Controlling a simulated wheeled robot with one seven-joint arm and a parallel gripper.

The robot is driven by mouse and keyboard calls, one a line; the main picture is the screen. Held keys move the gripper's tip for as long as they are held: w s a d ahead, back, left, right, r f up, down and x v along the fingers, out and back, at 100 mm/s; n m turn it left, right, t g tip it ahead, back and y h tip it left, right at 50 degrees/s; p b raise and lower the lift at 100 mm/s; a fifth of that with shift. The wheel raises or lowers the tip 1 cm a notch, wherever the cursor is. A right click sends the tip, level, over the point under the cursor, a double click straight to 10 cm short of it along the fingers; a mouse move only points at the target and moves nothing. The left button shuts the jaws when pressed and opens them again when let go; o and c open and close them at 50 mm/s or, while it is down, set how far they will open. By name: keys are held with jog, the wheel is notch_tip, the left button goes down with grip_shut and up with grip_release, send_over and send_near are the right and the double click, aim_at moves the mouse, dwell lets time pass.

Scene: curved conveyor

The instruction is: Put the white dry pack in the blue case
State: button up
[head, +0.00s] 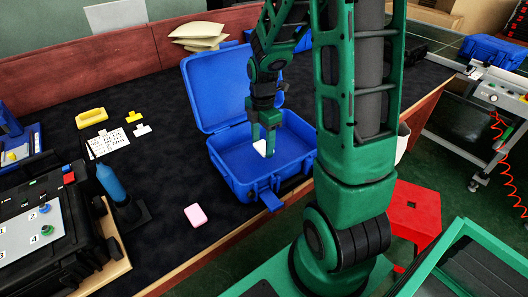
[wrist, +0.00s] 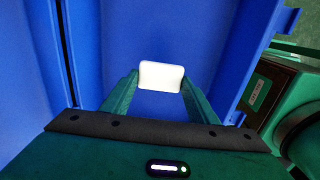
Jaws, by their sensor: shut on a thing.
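The blue case (head: 232,166) stands open on the dark table, its lid tilted up at the back. My gripper (head: 264,143) reaches down into the case opening. It is shut on the white dry pack (head: 261,148), which shows as a small white piece between the fingertips. In the wrist view the white dry pack (wrist: 161,76) sits between the two green fingers, with blue case walls (wrist: 85,60) around it. I cannot tell whether the pack touches the case floor.
A pink block (head: 195,215) lies on the table in front of the case. A blue bottle (head: 112,183) and a black case (head: 50,235) are at left. A yellow-handled item (head: 91,118) and a printed sheet (head: 108,143) lie farther back. Pale bags (head: 197,35) sit behind the lid.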

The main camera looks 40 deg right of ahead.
jog(key=shift+d+f, duration=0.45)
jog(key=shift+d, duration=0.3)
jog(key=shift+f, duration=2.05)
jog(key=shift+f, duration=0.1)
jog(key=o, duration=1)
jog(key=shift+w, duration=0.1)
